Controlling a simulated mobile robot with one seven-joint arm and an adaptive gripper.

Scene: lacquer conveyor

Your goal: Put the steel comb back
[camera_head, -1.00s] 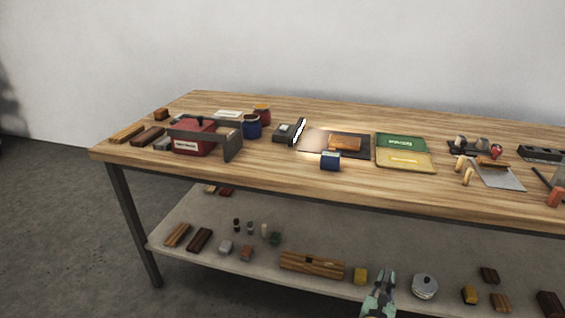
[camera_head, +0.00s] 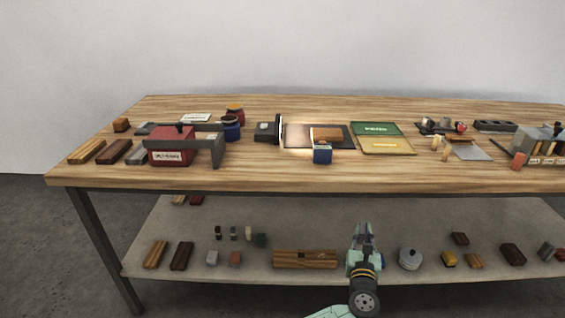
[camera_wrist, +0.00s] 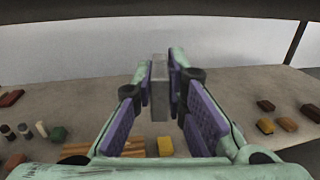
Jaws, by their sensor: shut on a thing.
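My gripper (camera_head: 362,232) is in front of the bench, at the height of its lower shelf. In the wrist view, my gripper (camera_wrist: 162,85) is shut on a narrow grey metal piece (camera_wrist: 160,100), which looks like the steel comb. The piece stands upright between the purple-padded fingers, and its teeth cannot be made out. In the head view the held piece is too small to tell apart from the fingers.
The wooden bench top (camera_head: 300,178) carries a red box (camera_head: 171,146), a lit lamp (camera_head: 270,131), a dark mat (camera_head: 299,140) and green and yellow packs (camera_head: 382,138). The lower shelf (camera_head: 330,220) holds a striped wooden block (camera_head: 305,259) and a round tin (camera_head: 410,258).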

